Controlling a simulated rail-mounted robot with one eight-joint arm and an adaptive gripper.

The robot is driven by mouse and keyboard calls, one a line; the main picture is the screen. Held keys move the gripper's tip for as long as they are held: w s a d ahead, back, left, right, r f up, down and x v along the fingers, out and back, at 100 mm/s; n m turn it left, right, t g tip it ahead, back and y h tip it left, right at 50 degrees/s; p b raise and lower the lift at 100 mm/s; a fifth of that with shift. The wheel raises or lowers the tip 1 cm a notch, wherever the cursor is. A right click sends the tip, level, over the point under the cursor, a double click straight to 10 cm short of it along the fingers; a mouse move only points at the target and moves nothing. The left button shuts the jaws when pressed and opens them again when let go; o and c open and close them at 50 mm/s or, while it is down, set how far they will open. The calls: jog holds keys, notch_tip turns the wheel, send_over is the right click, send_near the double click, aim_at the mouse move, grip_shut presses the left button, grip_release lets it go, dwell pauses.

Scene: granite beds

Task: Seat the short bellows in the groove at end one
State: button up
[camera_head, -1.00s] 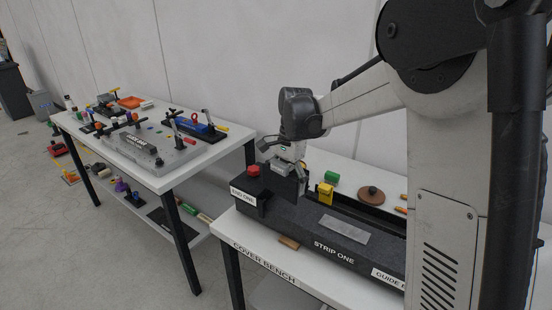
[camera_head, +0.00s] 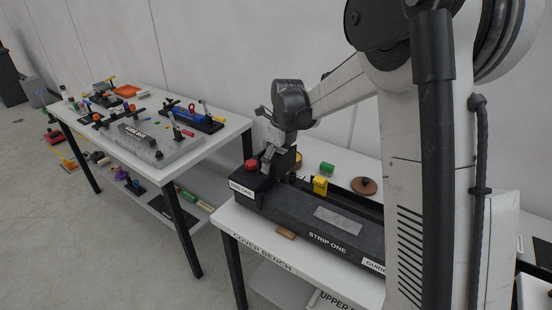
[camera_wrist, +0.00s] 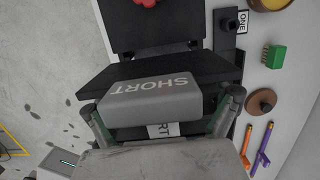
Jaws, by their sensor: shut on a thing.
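My gripper (camera_wrist: 163,112) is shut on the short bellows (camera_wrist: 150,100), a grey block marked SHORT in the wrist view, with one finger at each side. In the head view my gripper (camera_head: 270,158) is over end one of the granite bed, close beside the red knob (camera_head: 251,165). The END ONE label (camera_head: 242,190) is on the bed's near left face. A black flared plate (camera_wrist: 150,65) lies just beyond the block in the wrist view. The groove is hidden, and I cannot tell whether the bellows touches the bed.
The bed marked STRIP ONE (camera_head: 285,207) runs right along the cover bench (camera_head: 237,222). A green block (camera_head: 327,168) and a brown disc (camera_head: 364,186) lie behind. Another table (camera_head: 165,172) with fixtures stands left.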

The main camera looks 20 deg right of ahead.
aim_at(258, 181)
jog(key=shift+f, duration=0.1)
dwell(0.3)
jog(key=shift+f+b, duration=2.4)
jog(key=shift+f, duration=0.35)
jog(key=shift+f+b, duration=1.65)
jog(key=shift+f, duration=0.1)
jog(key=shift+r, duration=0.2)
jog(key=shift+r, duration=0.45)
jog(key=shift+f+b, duration=0.6)
dwell(1.9)
